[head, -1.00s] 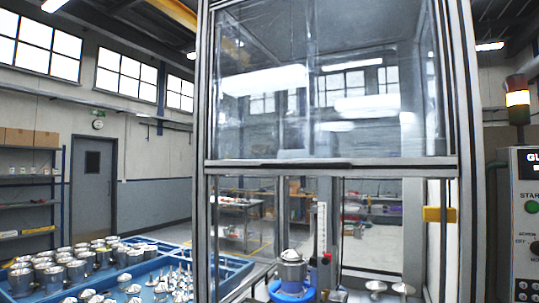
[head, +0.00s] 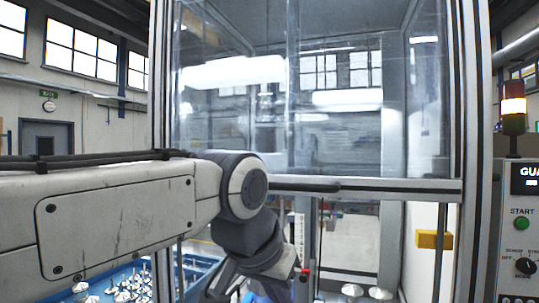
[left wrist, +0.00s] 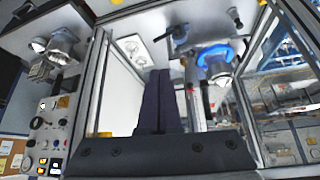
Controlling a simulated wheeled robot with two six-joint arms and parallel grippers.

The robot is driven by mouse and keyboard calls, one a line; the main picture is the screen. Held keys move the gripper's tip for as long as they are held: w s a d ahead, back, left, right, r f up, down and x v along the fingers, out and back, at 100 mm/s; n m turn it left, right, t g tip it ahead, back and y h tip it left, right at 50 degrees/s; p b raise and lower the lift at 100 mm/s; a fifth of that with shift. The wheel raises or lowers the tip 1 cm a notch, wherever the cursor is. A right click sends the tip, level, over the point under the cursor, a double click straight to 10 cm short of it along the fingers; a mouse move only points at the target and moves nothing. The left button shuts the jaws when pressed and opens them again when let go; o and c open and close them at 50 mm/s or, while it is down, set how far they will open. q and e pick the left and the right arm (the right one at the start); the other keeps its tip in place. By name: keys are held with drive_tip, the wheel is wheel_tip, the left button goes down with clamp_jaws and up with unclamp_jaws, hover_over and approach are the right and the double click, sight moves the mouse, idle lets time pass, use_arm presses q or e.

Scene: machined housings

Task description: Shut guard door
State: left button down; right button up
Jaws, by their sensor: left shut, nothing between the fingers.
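The guard door (head: 400,190) is a clear pane in a metal frame with a dark handle strip along its bottom rail. It is raised in the head view, and the opening below it is uncovered. My left arm crosses in front of the door's left part, and the dark wrist hangs below the rail. My left gripper's fingers (left wrist: 165,78) are shut and empty in the left wrist view, pointing towards the machine's inside. A blue fixture (left wrist: 214,62) with a metal part shows there to their right. My right gripper is in neither view.
A control panel (head: 523,230) with a green START button stands at the right, under a signal tower (head: 513,105). A yellow block (head: 433,240) sits on the right post. A blue tray (head: 125,272) of metal parts lies at lower left, partly behind my arm.

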use_arm(q)
drive_tip(key=w+a+r+n+t+p, duration=0.1)
drive_tip(key=w+a+r+t+p, duration=0.1)
drive_tip(key=r, duration=1.2)
drive_tip(key=w+a+r+n+t+p, duration=0.1)
drive_tip(key=w+a+r+t+p, duration=0.15)
drive_tip(key=r, duration=1.05)
drive_tip(key=s+f+p+x, duration=0.1)
drive_tip(key=p+x, duration=0.1)
drive_tip(key=x, duration=1)
drive_tip(key=shift+d+f+p, duration=0.15)
drive_tip(key=shift+f+p, duration=0.15)
drive_tip(key=shift+f, duration=0.2)
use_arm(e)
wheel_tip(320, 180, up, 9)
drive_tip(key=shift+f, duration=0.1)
use_arm(q)
drive_tip(key=shift+s, duration=0.1)
